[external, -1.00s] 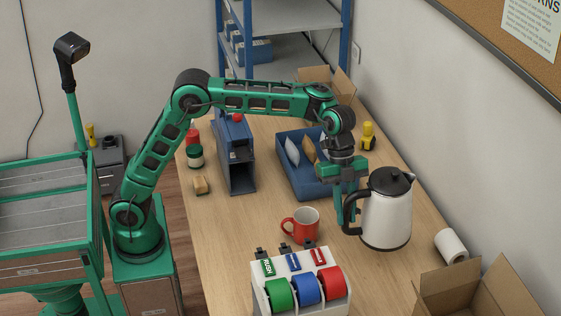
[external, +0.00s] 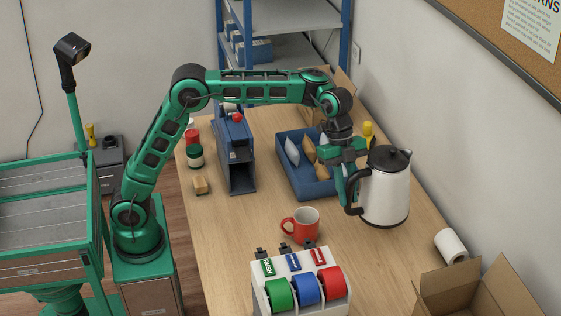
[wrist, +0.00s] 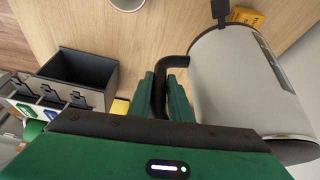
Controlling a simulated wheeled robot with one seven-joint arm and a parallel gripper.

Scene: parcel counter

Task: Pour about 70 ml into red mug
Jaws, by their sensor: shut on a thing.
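The red mug (external: 302,227) stands upright on the wooden counter, its handle to the left; its rim shows at the top edge of the wrist view (wrist: 128,4). The white kettle (external: 387,195) with black lid and black handle is to the right of and behind the mug. My gripper (external: 350,195) is shut on the kettle's handle, which passes between the fingers in the wrist view (wrist: 160,88). The liquid inside is not visible.
A tape dispenser (external: 262,299) with green, blue and red rolls stands in front of the mug. A blue tray (external: 292,181) with packets is behind. A white roll (external: 451,246) and an open carton (external: 480,290) are at right. Counter left of the mug is clear.

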